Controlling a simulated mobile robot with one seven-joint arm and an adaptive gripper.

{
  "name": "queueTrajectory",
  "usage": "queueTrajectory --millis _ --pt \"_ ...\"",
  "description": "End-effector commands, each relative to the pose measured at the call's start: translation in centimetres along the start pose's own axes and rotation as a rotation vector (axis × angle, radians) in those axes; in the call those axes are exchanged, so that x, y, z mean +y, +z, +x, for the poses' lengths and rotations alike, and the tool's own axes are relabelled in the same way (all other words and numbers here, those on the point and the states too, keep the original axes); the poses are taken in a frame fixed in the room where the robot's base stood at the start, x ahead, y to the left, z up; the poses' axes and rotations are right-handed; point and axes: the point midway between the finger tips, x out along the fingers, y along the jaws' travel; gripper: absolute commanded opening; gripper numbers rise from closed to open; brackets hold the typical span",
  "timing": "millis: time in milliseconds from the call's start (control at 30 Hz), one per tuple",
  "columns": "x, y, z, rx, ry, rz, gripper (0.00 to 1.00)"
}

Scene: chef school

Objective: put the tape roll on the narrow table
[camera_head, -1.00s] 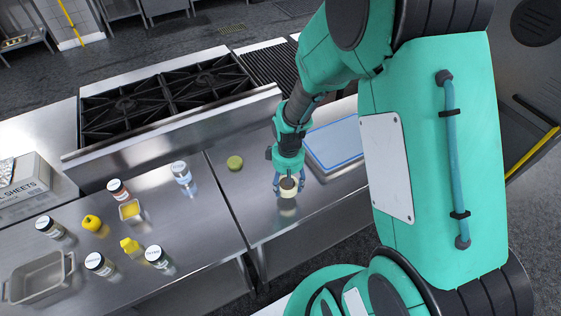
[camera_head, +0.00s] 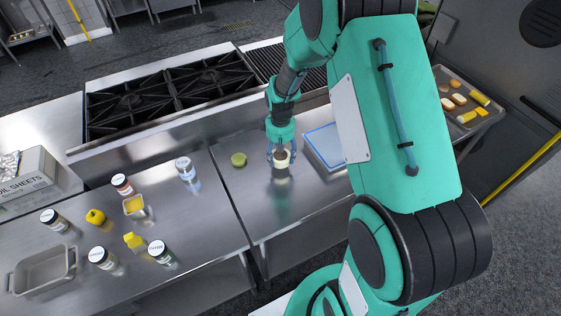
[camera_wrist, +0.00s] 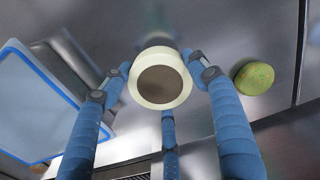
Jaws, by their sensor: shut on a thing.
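The cream tape roll (camera_head: 281,160) with a dark centre is held in my gripper (camera_head: 280,153). In the wrist view the tape roll (camera_wrist: 160,58) sits between the blue fingers of my gripper (camera_wrist: 163,80). The roll is over the right-hand steel table (camera_head: 300,200), with its reflection below it. It looks slightly above the surface, but I cannot tell the exact gap. This table is narrower than the left steel table (camera_head: 190,245); I take it as the narrow table.
A round green object (camera_head: 238,160) lies left of the roll. A blue-edged tray or board (camera_head: 325,146) lies to its right. Jars, yellow items and a metal pan (camera_head: 42,272) crowd the left table. The stove (camera_head: 170,95) stands behind. The front of the narrow table is clear.

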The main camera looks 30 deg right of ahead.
Motion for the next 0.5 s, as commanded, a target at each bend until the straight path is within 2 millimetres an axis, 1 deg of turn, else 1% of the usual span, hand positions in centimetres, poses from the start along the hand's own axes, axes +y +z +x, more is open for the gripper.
queueTrajectory --millis 267,500 --pt "0.0 0.1 0.3 -0.001 0.0 0.0 0.32" --pt "-0.1 0.1 2.7 -0.003 -0.001 0.0 0.32"
